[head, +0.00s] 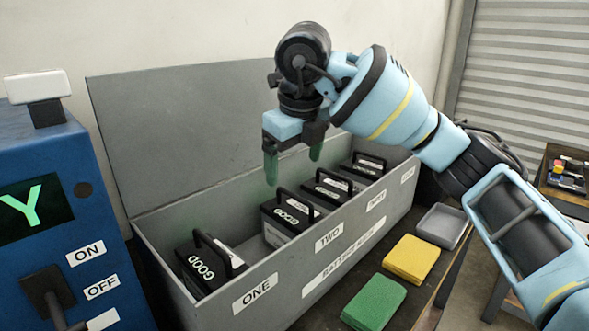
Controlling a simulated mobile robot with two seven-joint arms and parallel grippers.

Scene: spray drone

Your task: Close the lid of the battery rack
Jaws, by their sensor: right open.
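The battery rack (292,301) is a long grey metal box running from front left to back right. Its grey lid (185,135) stands open and upright along the back side. Several black batteries with handles sit inside, among them a front one (207,268) and one farther back (288,212), both marked GOOD. Labels ONE and TWO show on the front wall. My right gripper (293,168) is open and empty, with green fingers pointing down above the rack, in front of the lid. My left gripper is not in view.
A blue machine (50,200) with ON and OFF labels and a lever stands at the left, close to the rack. A green cloth (374,302), a yellow cloth (411,259) and a grey tray (443,225) lie on the table in front of the rack.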

